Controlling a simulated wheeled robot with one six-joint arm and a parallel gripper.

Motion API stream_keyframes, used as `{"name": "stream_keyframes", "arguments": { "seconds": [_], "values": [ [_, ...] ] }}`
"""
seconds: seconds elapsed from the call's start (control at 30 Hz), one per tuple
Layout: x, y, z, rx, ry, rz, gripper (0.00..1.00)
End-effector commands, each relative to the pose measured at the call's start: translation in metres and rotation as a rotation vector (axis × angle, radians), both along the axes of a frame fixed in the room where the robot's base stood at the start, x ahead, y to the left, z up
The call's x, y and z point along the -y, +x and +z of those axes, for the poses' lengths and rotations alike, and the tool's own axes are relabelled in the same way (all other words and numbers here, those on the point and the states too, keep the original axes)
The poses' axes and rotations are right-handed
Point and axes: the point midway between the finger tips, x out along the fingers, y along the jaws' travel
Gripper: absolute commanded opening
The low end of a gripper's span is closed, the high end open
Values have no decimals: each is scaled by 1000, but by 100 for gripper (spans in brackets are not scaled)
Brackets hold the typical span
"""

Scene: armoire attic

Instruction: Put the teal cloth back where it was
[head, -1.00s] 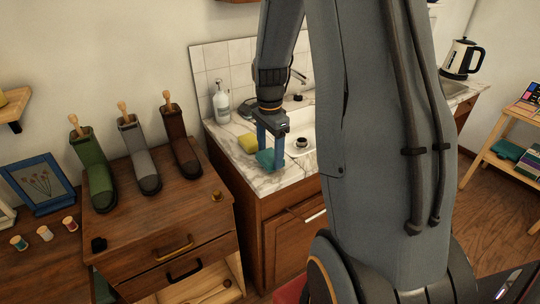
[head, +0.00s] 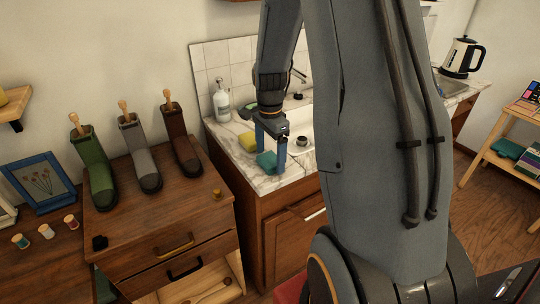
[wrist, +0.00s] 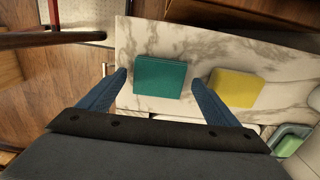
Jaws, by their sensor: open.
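The teal cloth (head: 266,160) lies on the marble counter (head: 240,163), near its front edge. In the wrist view, the cloth (wrist: 162,76) looks like a flat folded block lying on the pale marble. My gripper (head: 270,152) is over the counter, pointing down at the cloth. Its jaws are open, and in the wrist view the blue fingers stand on either side of the cloth, with visible gaps. A second teal folded item (head: 507,149) lies on the wooden shelf stand at far right.
A yellow sponge (head: 247,142) lies next to the cloth. A soap bottle (head: 221,102) stands behind, and a sink and tap are to the right. A green dish (wrist: 290,138) shows in the wrist view. Boots (head: 138,154) stand on the wooden cabinet at left. A cupboard door below stands ajar.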

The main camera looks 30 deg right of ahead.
Motion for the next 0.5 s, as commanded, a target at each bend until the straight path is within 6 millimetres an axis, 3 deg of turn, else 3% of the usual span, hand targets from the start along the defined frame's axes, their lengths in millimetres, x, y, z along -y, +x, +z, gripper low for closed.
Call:
{"name": "stream_keyframes", "arguments": {
  "seconds": [0.17,0.5],
  "values": [
    [0,2,22,6,-2,0,84],
    [1,2,88,5,-2,0,84]
  ]
}}
